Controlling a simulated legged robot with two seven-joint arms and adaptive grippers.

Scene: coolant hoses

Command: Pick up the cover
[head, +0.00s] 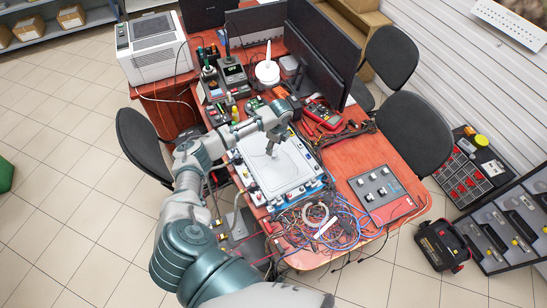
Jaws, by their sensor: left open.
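The cover (290,166) appears to be the pale grey-white plate lying on a blue-edged fixture (287,195) on the red-brown table. My left arm reaches in from the bottom, and my left gripper (271,149) is over the plate's upper left part, pointing down. It is open; its fingertips are close to the plate's surface, and I cannot tell whether they touch it. The gripper and wrist hide part of the plate's far edge. My right gripper is not in view.
A tangle of blue and red cables (322,222) lies in front of the fixture. Monitors (322,58), soldering tools and a red multimeter (322,115) crowd the far side. Black chairs (413,136) stand around the table.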

